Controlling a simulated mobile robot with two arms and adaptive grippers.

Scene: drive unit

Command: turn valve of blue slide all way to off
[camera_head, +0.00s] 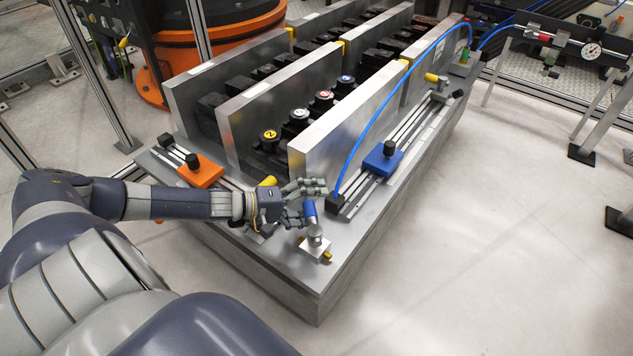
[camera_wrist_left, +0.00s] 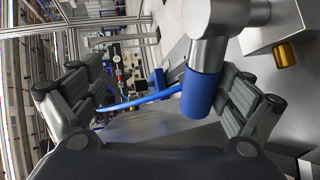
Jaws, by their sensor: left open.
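The blue slide (camera_head: 383,160) sits on its rails on the right part of the metal base. A blue hose runs from near its front end up to the back. The valve (camera_head: 315,243) stands at the base's front corner, with a blue handle (camera_head: 310,209) upright. My left gripper (camera_head: 306,200) is open at the handle. In the left wrist view, the blue handle (camera_wrist_left: 203,93) lies between the fingers of my left gripper (camera_wrist_left: 160,75), close to the right finger. I cannot tell whether they touch. My right gripper is not in view.
An orange slide (camera_head: 202,171) lies on the left of the base. Metal walls (camera_head: 343,125) with black knobs between them stand behind my gripper. A yellow handle (camera_head: 267,181) is near my left wrist.

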